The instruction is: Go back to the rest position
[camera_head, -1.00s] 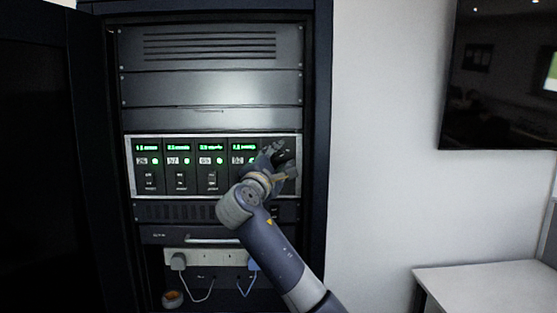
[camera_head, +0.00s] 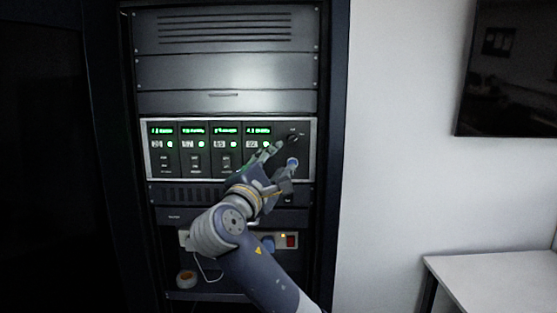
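My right gripper (camera_head: 280,158) is in front of the right part of the instrument panel (camera_head: 312,150). Its two fingers are spread apart, with nothing seen between them. I cannot tell whether a fingertip touches the panel. A dark knob (camera_head: 292,140) shows just above the fingers, and a small blue spot shows at the right fingertip. The panel has several modules with lit green displays (camera_head: 257,130). My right forearm comes up from the bottom and hides part of the lower rack. My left gripper is not in view.
The panel sits in a dark rack cabinet (camera_head: 333,120); a dark door or side stands at the left. Below are a power strip (camera_head: 268,240) and an orange-white roll (camera_head: 186,279). A white table (camera_head: 490,275) and a wall screen (camera_head: 510,70) are at the right.

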